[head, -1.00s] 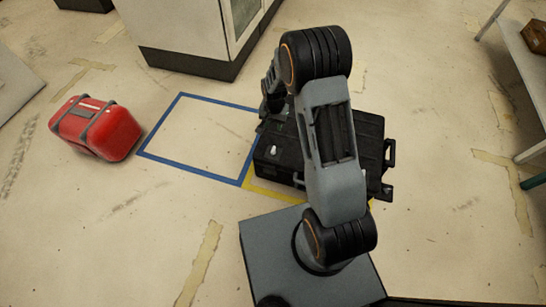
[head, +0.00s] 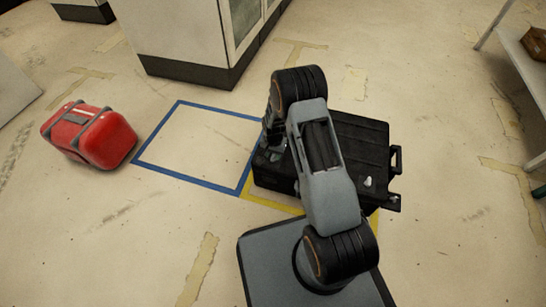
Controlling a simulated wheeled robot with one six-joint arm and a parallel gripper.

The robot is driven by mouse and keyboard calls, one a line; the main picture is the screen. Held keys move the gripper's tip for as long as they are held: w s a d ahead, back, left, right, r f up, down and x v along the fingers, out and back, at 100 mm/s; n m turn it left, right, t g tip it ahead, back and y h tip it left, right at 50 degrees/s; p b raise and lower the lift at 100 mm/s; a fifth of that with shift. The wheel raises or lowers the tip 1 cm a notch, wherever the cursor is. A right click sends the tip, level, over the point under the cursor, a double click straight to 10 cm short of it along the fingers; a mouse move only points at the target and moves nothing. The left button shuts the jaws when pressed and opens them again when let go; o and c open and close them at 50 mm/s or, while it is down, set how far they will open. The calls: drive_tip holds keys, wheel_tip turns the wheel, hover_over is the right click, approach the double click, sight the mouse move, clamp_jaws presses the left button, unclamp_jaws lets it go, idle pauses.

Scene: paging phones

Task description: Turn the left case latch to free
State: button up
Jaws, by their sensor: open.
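A black case (head: 365,145) lies flat on the floor behind my base, partly covered by my arm. A small pale latch (head: 368,182) shows on the right part of its top. The left latch is hidden behind my gripper (head: 273,155). My gripper points down at the left end of the case, over its top near the left edge. The jaws are open and hold nothing that I can see. The fingertips are dark and small, so I cannot tell whether they touch the latch or stand around it.
A blue taped rectangle (head: 154,165) on the floor left of the case is empty. Yellow tape (head: 268,203) runs along the case's near side. A red case (head: 90,135) lies farther left. A pale cabinet (head: 190,45) stands behind, and a shelf (head: 520,85) at the right.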

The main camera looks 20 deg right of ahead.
drive_tip(key=shift+f, duration=0.5)
drive_tip(key=shift+c, duration=0.2)
clamp_jaws()
